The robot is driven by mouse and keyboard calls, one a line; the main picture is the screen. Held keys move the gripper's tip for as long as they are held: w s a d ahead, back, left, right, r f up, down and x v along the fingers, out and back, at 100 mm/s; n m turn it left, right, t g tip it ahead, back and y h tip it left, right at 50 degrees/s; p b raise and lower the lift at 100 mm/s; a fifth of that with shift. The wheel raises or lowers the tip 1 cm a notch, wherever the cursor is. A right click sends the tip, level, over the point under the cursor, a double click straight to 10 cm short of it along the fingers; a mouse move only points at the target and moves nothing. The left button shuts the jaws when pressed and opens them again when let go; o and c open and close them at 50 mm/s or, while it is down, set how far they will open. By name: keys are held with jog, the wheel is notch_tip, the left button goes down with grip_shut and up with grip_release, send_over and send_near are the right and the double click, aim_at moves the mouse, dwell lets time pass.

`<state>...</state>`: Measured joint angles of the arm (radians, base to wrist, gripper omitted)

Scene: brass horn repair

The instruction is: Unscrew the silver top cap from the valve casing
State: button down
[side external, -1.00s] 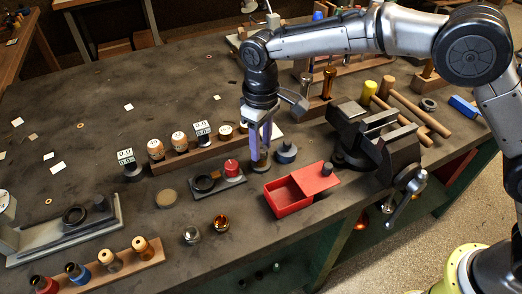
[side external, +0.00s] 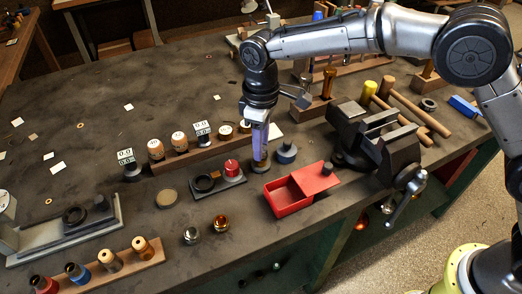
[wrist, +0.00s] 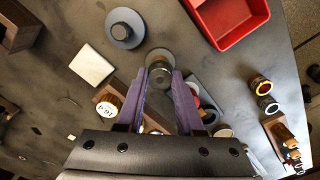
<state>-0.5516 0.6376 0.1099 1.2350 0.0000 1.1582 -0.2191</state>
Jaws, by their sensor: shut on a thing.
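My gripper (side external: 260,157) points straight down over the bench. Its purple fingers are shut on the silver top cap (wrist: 160,72), which shows as a round grey disc between the fingertips in the wrist view. The fingertips (wrist: 162,80) press it from two sides. The valve casing (side external: 260,166) stands upright on the bench under the fingers. Only its lower part shows in the side view. The fingers hide most of the cap there, and I cannot tell how far it is threaded on.
A grey round piece with a knob (side external: 286,153) stands close by on the right. A red open box (side external: 283,204) lies in front, with a vise (side external: 375,145) beyond it. A small tray with a red cap (side external: 231,170) is to the left.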

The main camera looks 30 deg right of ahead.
jog(key=shift+n, duration=0.6)
jog(key=shift+n, duration=2)
jog(key=shift+n, duration=2)
jog(key=n, duration=0.4)
